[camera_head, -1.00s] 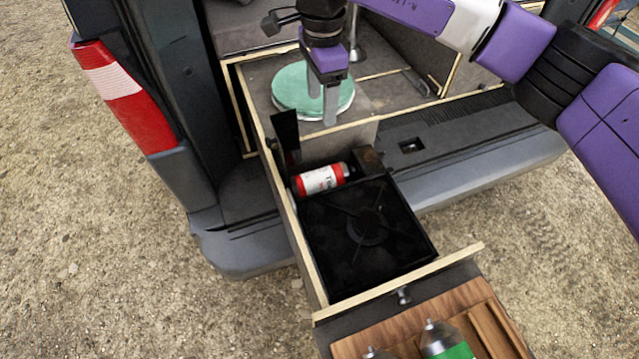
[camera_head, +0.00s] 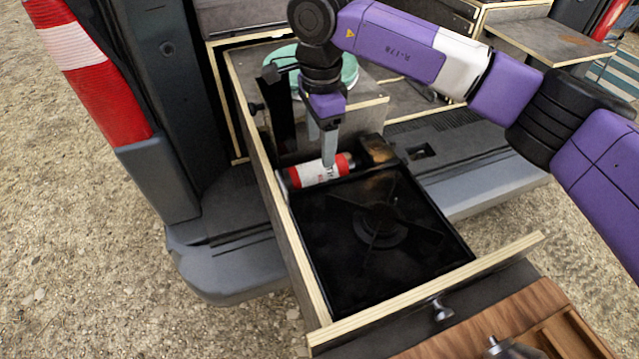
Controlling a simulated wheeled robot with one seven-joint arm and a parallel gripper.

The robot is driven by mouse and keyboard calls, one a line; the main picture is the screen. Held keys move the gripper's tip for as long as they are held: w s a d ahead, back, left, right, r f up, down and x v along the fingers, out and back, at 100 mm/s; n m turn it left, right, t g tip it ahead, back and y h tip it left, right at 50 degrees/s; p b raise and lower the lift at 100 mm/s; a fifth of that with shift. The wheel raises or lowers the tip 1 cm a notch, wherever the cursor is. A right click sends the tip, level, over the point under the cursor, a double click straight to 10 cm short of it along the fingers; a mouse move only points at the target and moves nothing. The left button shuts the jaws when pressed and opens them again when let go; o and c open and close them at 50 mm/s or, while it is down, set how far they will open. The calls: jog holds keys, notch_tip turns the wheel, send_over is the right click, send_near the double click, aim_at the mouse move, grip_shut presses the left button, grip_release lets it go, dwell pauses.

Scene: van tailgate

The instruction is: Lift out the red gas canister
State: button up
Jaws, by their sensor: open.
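The red gas canister (camera_head: 308,174), with a white label band, lies on its side at the back of the pulled-out drawer, behind the black stove. My gripper (camera_head: 328,158) points down over the canister, its fingers in front of the canister's middle and right part in the picture. The jaws are open. One finger hides part of the label, and I cannot tell whether the fingers touch the canister.
The black stove (camera_head: 380,225) fills the drawer's front part. The wooden drawer wall (camera_head: 268,170) runs close on the left. A dark upright plate stands near my gripper. A round green item (camera_head: 350,68) lies behind. A wooden tray (camera_head: 500,335) is at the front.

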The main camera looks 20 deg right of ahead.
aim_at(322, 174)
jog(key=shift+w+d+f+p, duration=0.1)
jog(key=shift+d+f+p, duration=0.1)
jog(key=shift+f, duration=1.75)
jog(key=shift+d+f+p, duration=0.1)
jog(key=shift+f+p, duration=0.05)
jog(key=shift+f, duration=1.8)
jog(key=c, duration=1.3)
jog(key=shift+c, duration=0.6)
jog(key=shift+r, duration=0.15)
